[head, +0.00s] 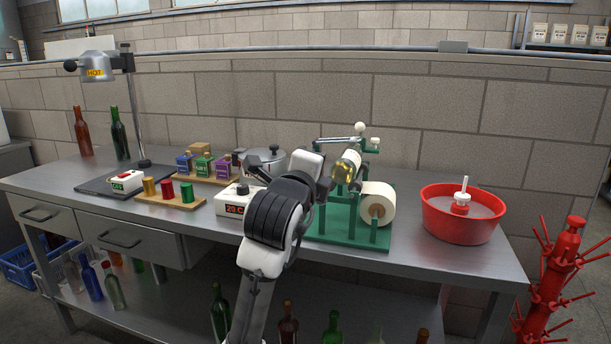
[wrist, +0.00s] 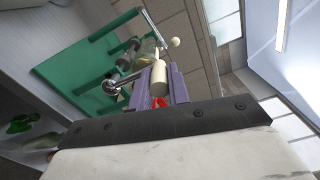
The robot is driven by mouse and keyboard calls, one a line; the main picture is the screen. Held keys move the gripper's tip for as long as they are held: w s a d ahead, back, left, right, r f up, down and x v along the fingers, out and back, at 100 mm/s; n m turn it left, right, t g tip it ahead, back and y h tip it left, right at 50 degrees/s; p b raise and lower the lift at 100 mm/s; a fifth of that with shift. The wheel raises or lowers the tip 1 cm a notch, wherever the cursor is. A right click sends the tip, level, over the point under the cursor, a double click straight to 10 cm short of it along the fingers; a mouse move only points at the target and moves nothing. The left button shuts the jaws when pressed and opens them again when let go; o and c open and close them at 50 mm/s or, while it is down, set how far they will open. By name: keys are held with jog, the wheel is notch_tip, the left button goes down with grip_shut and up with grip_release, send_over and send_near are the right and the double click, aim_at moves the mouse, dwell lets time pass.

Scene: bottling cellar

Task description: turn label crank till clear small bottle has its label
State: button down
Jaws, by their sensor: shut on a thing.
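The green label machine (head: 345,222) stands on the bench, with a white label roll (head: 377,204) at its right. A small clear bottle (head: 347,167) lies across its rollers, with a yellow band showing on it. It also shows in the wrist view (wrist: 146,52). My gripper (head: 323,183) is at the machine's left side. In the wrist view its purple jaws (wrist: 161,80) are shut on the cream handle of the crank (wrist: 118,84), whose metal arm runs left to a round hub. The crank is mostly hidden behind my gripper in the head view.
A red tub (head: 460,214) stands right of the machine. A red bottle tree (head: 562,270) stands on the floor at right.

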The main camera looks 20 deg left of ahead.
jog(key=shift+d+m+b, duration=0.45)
jog(key=shift+d+m, duration=0.35)
jog(key=shift+m, duration=0.2)
jog(key=shift+d, duration=0.1)
jog(key=c, duration=1.3)
grip_release()
jog(key=shift+c, duration=0.2)
jog(key=shift+s, duration=0.15)
jog(key=s+b, duration=0.1)
jog(key=s, duration=1.2)
jog(key=shift+s+a, duration=0.25)
jog(key=shift+s, duration=0.1)
